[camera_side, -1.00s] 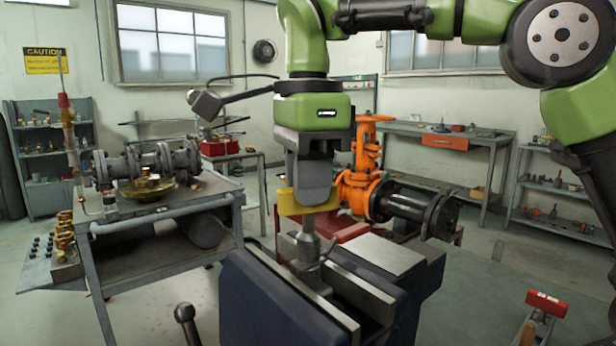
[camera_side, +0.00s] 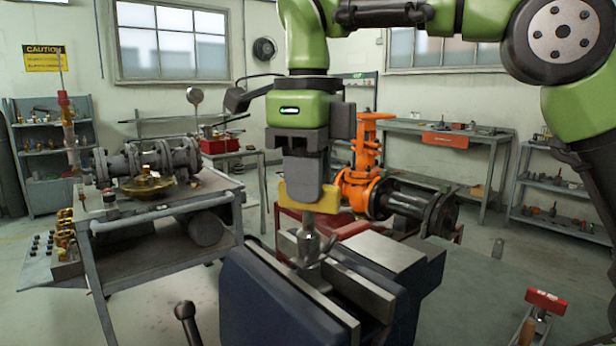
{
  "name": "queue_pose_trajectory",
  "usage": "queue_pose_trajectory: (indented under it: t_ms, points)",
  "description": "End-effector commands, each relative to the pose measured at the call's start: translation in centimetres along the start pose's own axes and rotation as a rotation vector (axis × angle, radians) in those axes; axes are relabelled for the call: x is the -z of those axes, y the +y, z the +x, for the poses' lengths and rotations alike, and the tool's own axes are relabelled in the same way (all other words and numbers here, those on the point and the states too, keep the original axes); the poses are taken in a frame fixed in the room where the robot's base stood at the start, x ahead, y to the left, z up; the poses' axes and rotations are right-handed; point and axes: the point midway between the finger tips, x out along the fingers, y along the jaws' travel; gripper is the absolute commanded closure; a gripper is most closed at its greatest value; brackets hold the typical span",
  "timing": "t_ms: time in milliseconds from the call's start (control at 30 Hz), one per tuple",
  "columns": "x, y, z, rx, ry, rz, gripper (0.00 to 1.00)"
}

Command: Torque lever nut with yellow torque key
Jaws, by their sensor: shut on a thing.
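My gripper (camera_side: 309,190) points straight down above the vise and is shut on the yellow torque key (camera_side: 325,197). The key's yellow body wraps around the lower end of the gripper. Below it, a grey metal valve part (camera_side: 309,238) stands upright between the jaws of the dark blue vise (camera_side: 270,292). The key sits right at the top of this part. I cannot tell whether it is seated on the nut, because the key hides the nut. A small lever (camera_side: 327,248) sticks out at the part's right side.
An orange gate valve (camera_side: 362,180) with a black flanged pipe (camera_side: 415,205) stands behind the vise. A cart (camera_side: 165,215) with flanged fittings is on the left. A red-headed tool (camera_side: 546,301) lies at the lower right. The bench right of the vise is mostly clear.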

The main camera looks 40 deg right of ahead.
Motion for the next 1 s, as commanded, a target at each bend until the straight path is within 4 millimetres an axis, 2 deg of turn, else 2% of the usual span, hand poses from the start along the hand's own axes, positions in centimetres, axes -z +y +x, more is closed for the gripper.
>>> queue_pose_trajectory:
  t_ms: [200, 367, 1000]
  points:
    - [0.0, 0.0, -0.05, 0.0, -0.002, 0.003, 1.0]
    - [0.0, -0.01, -0.05, 0.0, -0.002, 0.095, 1.0]
    - [0.01, -0.02, -0.05, 0.0, -0.002, 0.218, 1.0]
